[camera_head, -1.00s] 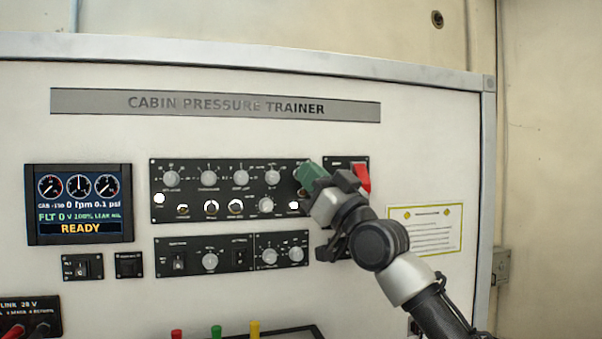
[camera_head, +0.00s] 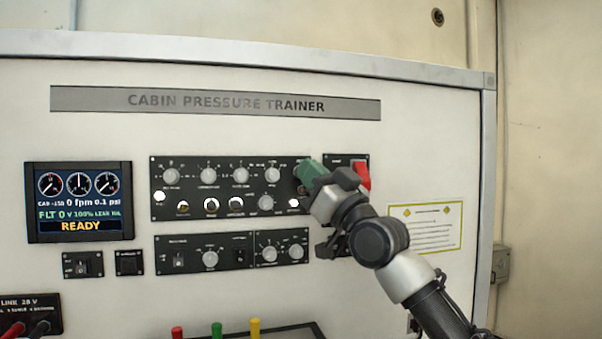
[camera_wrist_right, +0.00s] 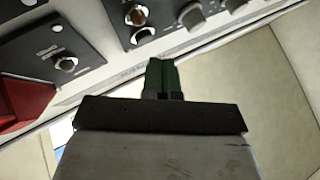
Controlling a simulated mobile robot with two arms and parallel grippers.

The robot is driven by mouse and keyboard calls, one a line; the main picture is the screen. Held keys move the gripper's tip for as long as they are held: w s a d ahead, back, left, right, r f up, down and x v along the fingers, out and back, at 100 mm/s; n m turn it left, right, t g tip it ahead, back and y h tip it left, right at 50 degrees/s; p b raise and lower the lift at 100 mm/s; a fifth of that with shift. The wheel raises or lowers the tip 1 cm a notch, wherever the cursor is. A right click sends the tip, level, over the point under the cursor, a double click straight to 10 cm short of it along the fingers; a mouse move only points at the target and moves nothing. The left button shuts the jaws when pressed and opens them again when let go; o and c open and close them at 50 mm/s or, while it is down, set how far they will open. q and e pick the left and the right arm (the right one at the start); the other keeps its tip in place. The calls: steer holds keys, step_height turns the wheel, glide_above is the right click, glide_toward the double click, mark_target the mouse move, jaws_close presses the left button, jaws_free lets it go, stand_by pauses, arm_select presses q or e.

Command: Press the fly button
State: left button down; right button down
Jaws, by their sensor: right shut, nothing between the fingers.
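The Cabin Pressure Trainer has a dark upper control panel (camera_head: 222,176) with several grey knobs and small round buttons. The button labels are too small to read, so I cannot tell which one is the fly button. One round button (camera_head: 159,197) at the panel's left end looks white, and another pale one (camera_head: 293,203) is at its lower right. My right gripper (camera_head: 309,172) is shut and empty, its green fingertips in front of the panel's upper right end. In the right wrist view the green fingers (camera_wrist_right: 163,75) are together; contact is unclear. My left gripper is out of view.
The display (camera_head: 78,203) reads READY. A red switch cover (camera_head: 362,175) is just right of my right gripper. Lower panels (camera_head: 209,258) and a small black button box (camera_head: 129,262) sit below. Red, green and yellow caps (camera_head: 216,330) stand at the bottom edge.

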stand_by(0.8)
steer(key=shift+w+a+p, duration=0.1)
steer(key=shift+w+p, duration=0.3)
steer(key=shift+p, duration=0.05)
steer(key=shift+w+a+p, duration=0.15)
steer(key=shift+p, duration=0.2)
steer(key=shift+w+p, duration=0.25)
steer(key=shift+p, duration=0.15)
stand_by(0.6)
stand_by(0.5)
steer(key=shift+s+f+b, duration=0.2)
steer(key=shift+s+b, duration=0.35)
steer(key=shift+b, duration=0.4)
